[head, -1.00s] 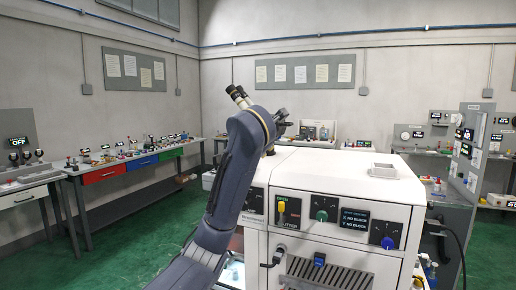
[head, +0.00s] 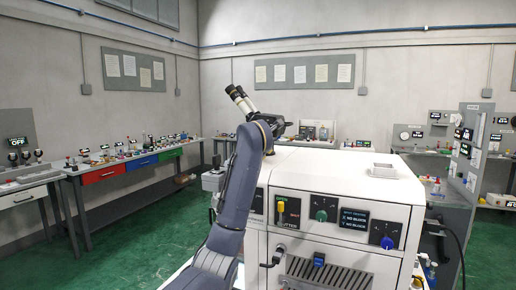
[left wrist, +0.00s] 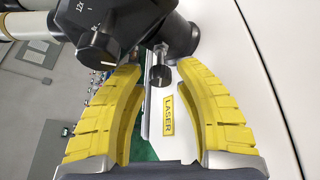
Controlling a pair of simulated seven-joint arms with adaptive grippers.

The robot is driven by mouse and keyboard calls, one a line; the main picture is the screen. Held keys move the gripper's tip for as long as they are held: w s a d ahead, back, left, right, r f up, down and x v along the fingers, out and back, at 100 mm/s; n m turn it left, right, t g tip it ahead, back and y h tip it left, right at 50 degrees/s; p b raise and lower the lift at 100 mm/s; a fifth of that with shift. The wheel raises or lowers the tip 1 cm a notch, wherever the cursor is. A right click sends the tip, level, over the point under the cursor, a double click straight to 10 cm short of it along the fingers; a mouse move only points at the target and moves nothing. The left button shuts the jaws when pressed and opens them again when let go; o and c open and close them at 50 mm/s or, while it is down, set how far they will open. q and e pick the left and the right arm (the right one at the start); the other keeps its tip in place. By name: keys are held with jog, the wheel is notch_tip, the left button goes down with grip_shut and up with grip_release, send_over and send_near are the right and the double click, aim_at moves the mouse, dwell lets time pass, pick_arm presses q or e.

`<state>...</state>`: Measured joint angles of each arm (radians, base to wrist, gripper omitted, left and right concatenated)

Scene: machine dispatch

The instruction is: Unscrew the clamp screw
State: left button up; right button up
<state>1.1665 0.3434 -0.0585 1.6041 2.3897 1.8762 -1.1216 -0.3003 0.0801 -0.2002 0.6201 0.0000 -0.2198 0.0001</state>
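My left gripper (left wrist: 159,66) has yellow fingers spread wide on either side of the screw, and there is a gap between each finger and the screw. The fingertips reach up to the black head. In the head view, the eyepieces (head: 240,98) of this head show above my left arm. That arm hides the screw and most of the head there, and the left gripper cannot be made out. My right gripper is in neither view.
A white machine cabinet (head: 345,175) with knobs and a display stands right of my left arm. A yellow LASER label (left wrist: 168,115) is on a white surface beyond the fingers. A bench with coloured drawers (head: 143,163) stands at the left wall.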

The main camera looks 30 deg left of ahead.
pick_arm(q)
jog(key=shift+w+a+f, duration=0.15)
jog(key=shift+w, duration=0.25)
